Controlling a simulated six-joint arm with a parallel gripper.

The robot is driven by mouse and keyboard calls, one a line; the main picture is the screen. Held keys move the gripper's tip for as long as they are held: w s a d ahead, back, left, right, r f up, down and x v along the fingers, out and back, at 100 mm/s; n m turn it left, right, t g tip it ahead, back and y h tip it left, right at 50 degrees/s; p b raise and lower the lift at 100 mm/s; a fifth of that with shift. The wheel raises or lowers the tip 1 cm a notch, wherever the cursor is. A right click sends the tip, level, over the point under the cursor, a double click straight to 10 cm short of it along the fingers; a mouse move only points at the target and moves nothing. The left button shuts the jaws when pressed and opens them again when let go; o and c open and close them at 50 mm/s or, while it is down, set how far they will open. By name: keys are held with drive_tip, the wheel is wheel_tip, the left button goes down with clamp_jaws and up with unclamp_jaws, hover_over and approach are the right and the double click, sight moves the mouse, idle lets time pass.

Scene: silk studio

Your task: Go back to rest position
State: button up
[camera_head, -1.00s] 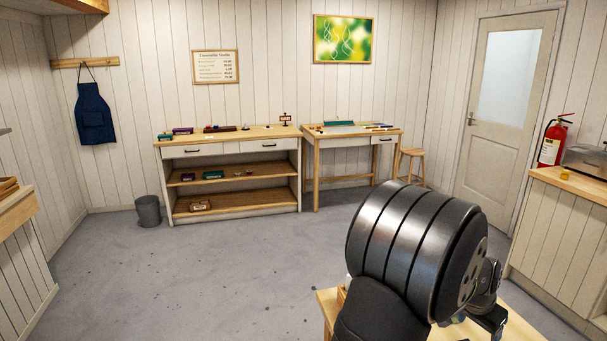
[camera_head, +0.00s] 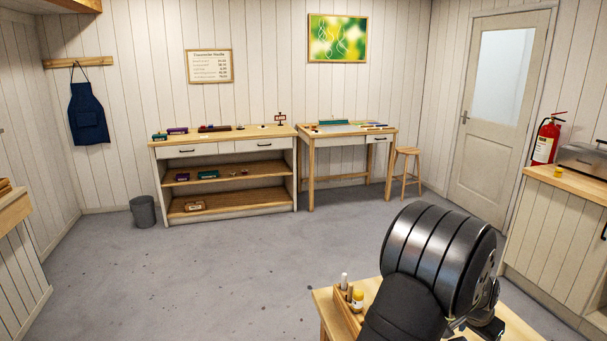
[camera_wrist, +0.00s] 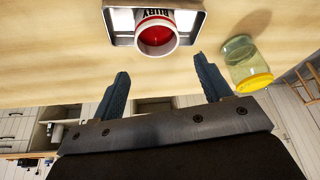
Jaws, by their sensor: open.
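My gripper (camera_wrist: 161,82) is open in the wrist view, with its two blue-grey fingers wide apart and nothing between them. Just beyond the fingertips, a white cup with red inside and the letters "RUBY" (camera_wrist: 156,35) sits at a metal-framed holder (camera_wrist: 196,22) on a wooden table (camera_wrist: 60,60). A clear jar with a yellow lid (camera_wrist: 247,64) is to the right of the right finger, apart from it. In the head view, my dark arm covers much of the table (camera_head: 506,322), and the gripper's fingers cannot be made out there.
A wooden rack (camera_head: 345,312) with small bottles (camera_head: 357,301) stands at the table's left edge. Open grey floor (camera_head: 200,275) lies to the left. A shelf unit (camera_head: 225,175), a worktable (camera_head: 345,133), a stool (camera_head: 407,165) and a bin (camera_head: 143,211) stand farther back.

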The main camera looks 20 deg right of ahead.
drive_tip(key=s+r, duration=0.7)
drive_tip(key=s, duration=0.5)
drive_tip(key=s+d+f+m+g, duration=0.1)
drive_tip(key=d+f+m, duration=0.15)
drive_tip(key=d, duration=1.15)
drive_tip(key=w+f, duration=0.4)
drive_tip(key=w, duration=0.1)
drive_tip(key=shift+d, duration=0.45)
drive_tip(key=s+a+r, duration=0.2)
drive_tip(key=s+r, duration=0.2)
drive_tip(key=s, duration=0.1)
drive_tip(key=w+a+r+n, duration=0.1)
drive_tip(key=a+n, duration=0.1)
drive_tip(key=a, duration=0.9)
drive_tip(key=shift+w+r+t, duration=0.2)
drive_tip(key=shift+r+t, duration=0.2)
